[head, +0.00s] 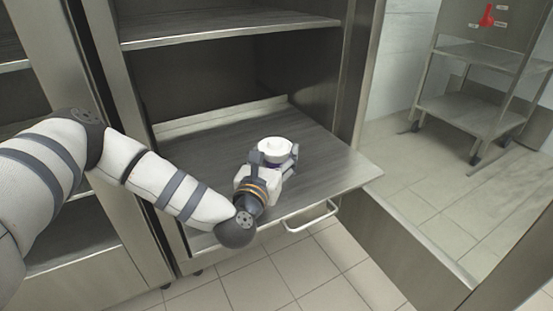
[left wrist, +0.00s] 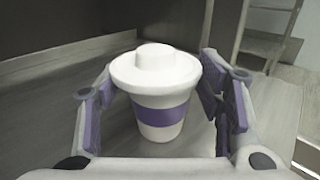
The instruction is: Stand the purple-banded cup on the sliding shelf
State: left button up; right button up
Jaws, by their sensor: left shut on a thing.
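The white cup with a purple band and a white lid (head: 274,147) is upright over the sliding shelf (head: 335,170), right of the shelf's middle. In the left wrist view the cup (left wrist: 157,90) stands between the two fingers, its purple band facing me. My left gripper (head: 272,160) is shut on the cup, reaching in from the shelf's front edge. I cannot tell whether the cup's base touches the grey shelf surface (left wrist: 50,115). My right gripper is not in view.
The sliding shelf is pulled out of a steel cabinet, with a handle (head: 312,217) at its front. A fixed shelf (head: 230,28) is above. A steel rack (head: 470,112) with a red lever sign stands at the right. The sliding shelf is otherwise clear.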

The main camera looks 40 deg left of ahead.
pick_arm(q)
jog(key=shift+f, duration=0.2)
jog(key=o, duration=1.2)
jog(key=shift+c, duration=0.2)
jog(key=shift+o, duration=0.5)
jog(key=shift+r, duration=0.15)
jog(key=shift+s+d+r, duration=0.1)
jog(key=shift+s+r, duration=0.05)
jog(key=shift+s, duration=0.1)
jog(key=p+v, duration=0.2)
jog(key=v, duration=0.9)
jog(key=shift+s, duration=0.25)
